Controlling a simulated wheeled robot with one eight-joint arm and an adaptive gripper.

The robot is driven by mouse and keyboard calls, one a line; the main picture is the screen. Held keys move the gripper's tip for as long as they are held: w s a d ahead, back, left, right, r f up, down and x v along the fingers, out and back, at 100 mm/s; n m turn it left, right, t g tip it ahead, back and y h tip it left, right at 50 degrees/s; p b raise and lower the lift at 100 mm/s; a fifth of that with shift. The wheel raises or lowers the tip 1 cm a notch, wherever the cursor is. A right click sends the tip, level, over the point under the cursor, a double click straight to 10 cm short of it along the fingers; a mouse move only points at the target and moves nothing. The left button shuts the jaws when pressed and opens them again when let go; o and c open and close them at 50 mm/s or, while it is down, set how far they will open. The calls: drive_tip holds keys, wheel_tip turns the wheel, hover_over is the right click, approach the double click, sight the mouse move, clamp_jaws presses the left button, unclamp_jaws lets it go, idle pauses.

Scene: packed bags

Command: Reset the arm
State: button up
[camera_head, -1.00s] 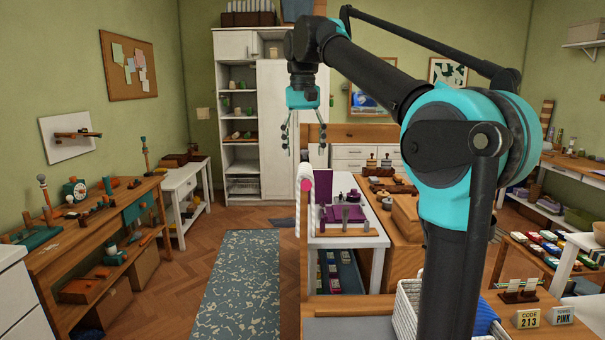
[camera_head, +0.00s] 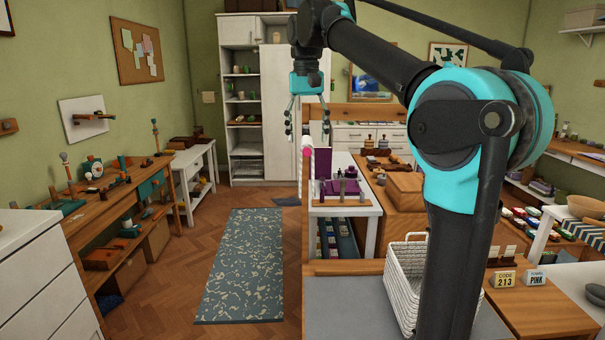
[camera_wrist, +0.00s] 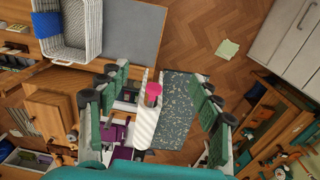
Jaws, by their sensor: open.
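My gripper (camera_head: 306,118) hangs pointing down from my raised arm in the head view, in front of the tall white cabinet (camera_head: 238,120). Its fingers are spread and nothing is between them. In the wrist view my gripper (camera_wrist: 160,105) is also open, its green fingers apart on either side. A white roll with a pink end (camera_wrist: 152,92) shows between the fingers, but it lies below and is not gripped.
A white basket (camera_head: 405,280) stands on the grey-topped counter (camera_head: 345,305) beside my arm. A wooden workbench (camera_head: 100,215) with several tools is at the left. A patterned rug (camera_head: 240,265) lies on open floor. Sign blocks (camera_head: 505,279) stand at the right.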

drive_tip(key=s+d+f+t, duration=0.15)
drive_tip(key=d+f, duration=0.35)
drive_tip(key=f, duration=0.8)
drive_tip(key=s+d+f+t, duration=0.15)
drive_tip(key=d+f, duration=0.45)
drive_tip(key=f, duration=0.6)
drive_tip(key=s+d+f, duration=0.3)
drive_tip(key=s+f, duration=0.5)
drive_tip(key=f, duration=0.2)
drive_tip(key=s+d+f+t, duration=0.1)
drive_tip(key=s+d+f, duration=0.3)
drive_tip(key=s+f, duration=0.4)
wheel_tip(320, 180, down, 2)
drive_tip(key=shift+s+a, duration=0.1)
